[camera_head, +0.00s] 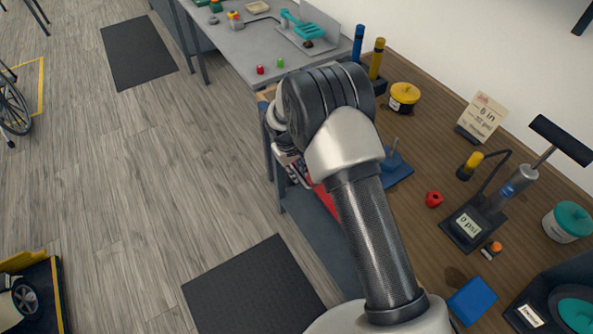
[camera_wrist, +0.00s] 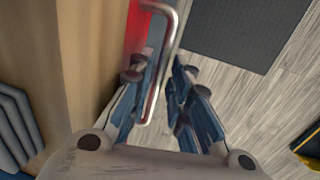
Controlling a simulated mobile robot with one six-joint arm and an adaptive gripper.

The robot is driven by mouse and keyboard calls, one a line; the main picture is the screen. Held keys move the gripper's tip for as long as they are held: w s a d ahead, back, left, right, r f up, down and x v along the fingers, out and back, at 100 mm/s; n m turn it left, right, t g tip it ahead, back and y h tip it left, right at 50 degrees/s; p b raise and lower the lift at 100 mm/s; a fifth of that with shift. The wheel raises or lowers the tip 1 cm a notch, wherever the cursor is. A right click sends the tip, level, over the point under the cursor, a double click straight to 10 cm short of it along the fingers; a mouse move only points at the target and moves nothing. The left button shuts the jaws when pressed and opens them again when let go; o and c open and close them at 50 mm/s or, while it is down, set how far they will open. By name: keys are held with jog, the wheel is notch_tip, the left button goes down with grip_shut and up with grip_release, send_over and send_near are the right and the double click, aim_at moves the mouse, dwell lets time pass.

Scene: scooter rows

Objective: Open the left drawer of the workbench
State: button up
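The workbench (camera_head: 415,150) has a brown wooden top and runs down the right side of the head view. A red drawer front (camera_head: 328,205) shows below its edge, partly hidden by my arm; it also shows in the wrist view (camera_wrist: 136,35). A bent metal bar handle (camera_wrist: 172,38) stands out from the red front. My gripper (camera_wrist: 163,82) is open in the wrist view, and the handle runs between its blue-grey fingers, closer to the left one. I cannot tell if it touches. In the head view my gripper (camera_head: 292,168) is at the bench's front edge, mostly hidden.
A grey table (camera_head: 240,45) with small parts adjoins the bench at the back. A pressure gauge stand (camera_head: 468,222), a red piece (camera_head: 434,199) and a yellow tub (camera_head: 404,97) stand on the bench top. A dark mat (camera_head: 255,290) lies on the clear floor in front.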

grip_shut()
dwell(0.6)
